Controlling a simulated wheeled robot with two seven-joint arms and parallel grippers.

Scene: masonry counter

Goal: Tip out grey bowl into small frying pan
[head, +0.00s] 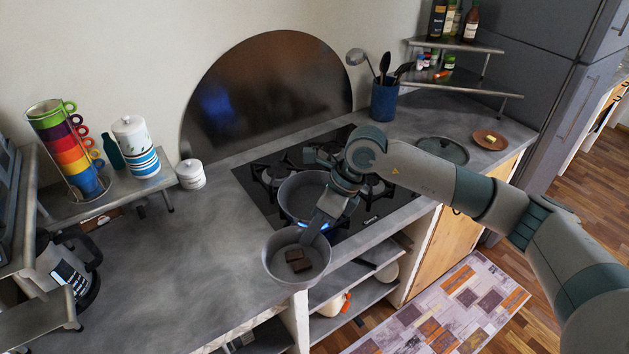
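The grey bowl (283,275) is in the lower middle of the head view, upright at the counter's front edge, with brown chunks (297,262) inside. My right gripper (312,232) reaches down to the bowl's far rim and appears closed on it. Whether the bowl is lifted off the counter is hard to tell. The small frying pan (290,202) sits on the stove just behind the bowl, partly hidden by my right arm and gripper. The part of its inside that shows is empty. My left gripper is not in view.
The black stove (247,181) carries the pan. Coloured stacked cups (62,145), canisters (190,174) and a kettle (65,270) stand left. A blue utensil holder (384,100), a lidded dish (442,151) and a brown plate (490,140) are at the right. The counter left of the bowl is clear.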

